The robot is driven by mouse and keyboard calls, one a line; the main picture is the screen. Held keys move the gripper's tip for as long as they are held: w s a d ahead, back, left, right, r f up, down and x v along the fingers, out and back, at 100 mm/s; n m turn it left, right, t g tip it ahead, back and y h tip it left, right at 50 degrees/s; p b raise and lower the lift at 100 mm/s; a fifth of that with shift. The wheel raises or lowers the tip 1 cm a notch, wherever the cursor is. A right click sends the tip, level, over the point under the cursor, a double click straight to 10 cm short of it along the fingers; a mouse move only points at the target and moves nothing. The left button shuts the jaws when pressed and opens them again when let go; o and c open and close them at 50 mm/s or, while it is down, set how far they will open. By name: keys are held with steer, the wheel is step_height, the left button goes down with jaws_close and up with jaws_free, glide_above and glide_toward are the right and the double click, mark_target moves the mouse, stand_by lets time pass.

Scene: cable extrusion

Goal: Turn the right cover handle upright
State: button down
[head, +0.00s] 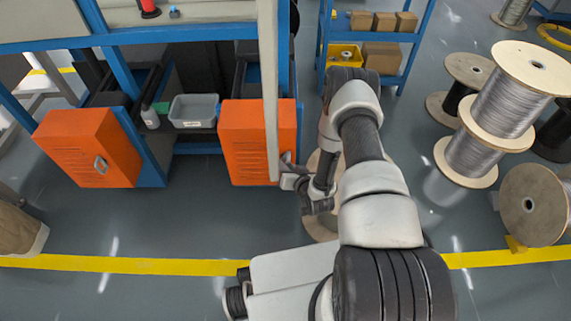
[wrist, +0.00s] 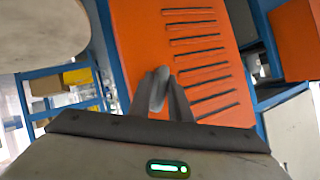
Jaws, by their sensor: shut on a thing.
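The right orange cover (head: 250,140) is at the middle of the head view, with black slots on its face. The cover also fills the upper middle of the wrist view (wrist: 190,50). My gripper (head: 287,168) is at the cover's lower right edge. In the wrist view my gripper (wrist: 164,98) has its dark fingers close together on a grey piece, the right cover handle (wrist: 159,86). The fingers hide much of the handle, and I cannot tell its exact angle. In the head view the handle is hardly distinguishable from the gripper.
A left orange cover (head: 92,148) with a grey handle (head: 101,164) stands to the left. A grey bin (head: 194,111) sits between the covers. A pale vertical post (head: 268,90) passes before the right cover. Wire spools (head: 505,95) stand at right. The floor in front is clear.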

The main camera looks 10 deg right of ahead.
steer(key=shift+w+a+r+n+g+h+p, duration=0.15)
steer(key=shift+a+n+g+h+p, duration=0.05)
steer(key=shift+n+h, duration=0.35)
steer(key=shift+w+a+r+n+g+h+p, duration=0.1)
steer(key=shift+a+r+n+g+h+p, duration=0.1)
steer(key=shift+n+h, duration=0.35)
steer(key=shift+f+n, duration=0.1)
steer(key=shift+n, duration=0.2)
stand_by(0.5)
steer(key=c, duration=1.8)
jaws_free()
steer(key=shift+s+d+f, duration=0.15)
steer(key=shift+s+d, duration=0.05)
steer(key=shift+d, duration=0.05)
steer(key=p+v, duration=0.4)
steer(key=v, duration=1.3)
steer(key=shift+a+r, duration=0.3)
steer(key=shift+r, duration=0.1)
